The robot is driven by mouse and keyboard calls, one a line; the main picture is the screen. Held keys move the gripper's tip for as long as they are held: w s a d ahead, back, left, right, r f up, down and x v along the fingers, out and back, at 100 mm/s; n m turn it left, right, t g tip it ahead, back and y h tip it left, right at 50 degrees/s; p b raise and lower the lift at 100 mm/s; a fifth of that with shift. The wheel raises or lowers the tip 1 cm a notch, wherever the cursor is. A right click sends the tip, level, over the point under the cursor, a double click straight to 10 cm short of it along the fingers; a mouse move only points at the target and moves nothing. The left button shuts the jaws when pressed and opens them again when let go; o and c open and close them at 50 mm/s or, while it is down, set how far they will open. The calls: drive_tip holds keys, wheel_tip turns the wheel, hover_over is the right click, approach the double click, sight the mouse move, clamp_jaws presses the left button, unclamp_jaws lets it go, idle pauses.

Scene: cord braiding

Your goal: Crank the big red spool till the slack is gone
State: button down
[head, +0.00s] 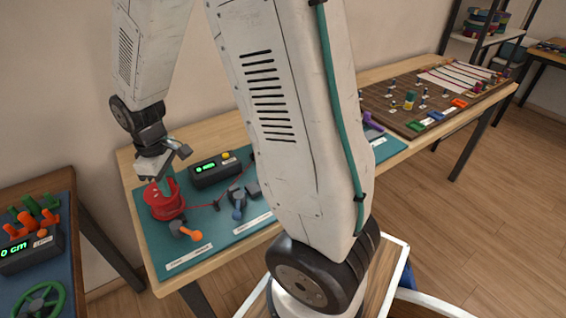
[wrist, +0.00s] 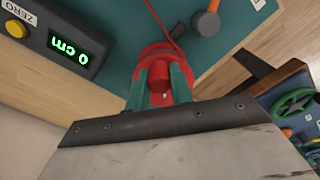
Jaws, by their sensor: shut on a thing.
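The big red spool (head: 166,208) stands at the left end of the teal mat on the table. In the wrist view the spool (wrist: 151,56) is partly hidden by my fingers. My gripper (head: 153,181) is above the spool, pointing down. In the wrist view its two teal fingers (wrist: 160,90) are shut on a red upright handle (wrist: 178,76) at the spool. A thin red cord (head: 203,206) runs from the spool to the right across the mat. I cannot tell how taut it is along its whole length.
A black meter (wrist: 70,40) reading 0 cm, with a yellow button, stands near the spool. A side table (head: 40,240) with a green wheel stands at the left. My arm hides the middle of the table.

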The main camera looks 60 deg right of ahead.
drive_tip(key=c, duration=1.1)
unclamp_jaws()
drive_tip(key=shift+c, duration=0.2)
wheel_tip(320, 180, up, 8)
drive_tip(key=shift+f, duration=0.1)
drive_tip(key=shift+s+m, duration=0.25)
drive_tip(key=shift+m, duration=0.05)
drive_tip(key=s+r+m, duration=0.1)
drive_tip(key=s+r, duration=0.2)
drive_tip(key=s, duration=0.4)
drive_tip(key=s+r+m+t, duration=0.1)
drive_tip(key=s+r, duration=0.3)
drive_tip(key=s, duration=0.4)
drive_tip(key=s+r+m, duration=0.3)
drive_tip(key=s, duration=0.4)
drive_tip(key=shift+s+a+r, duration=0.25)
drive_tip(key=shift+a, duration=0.2)
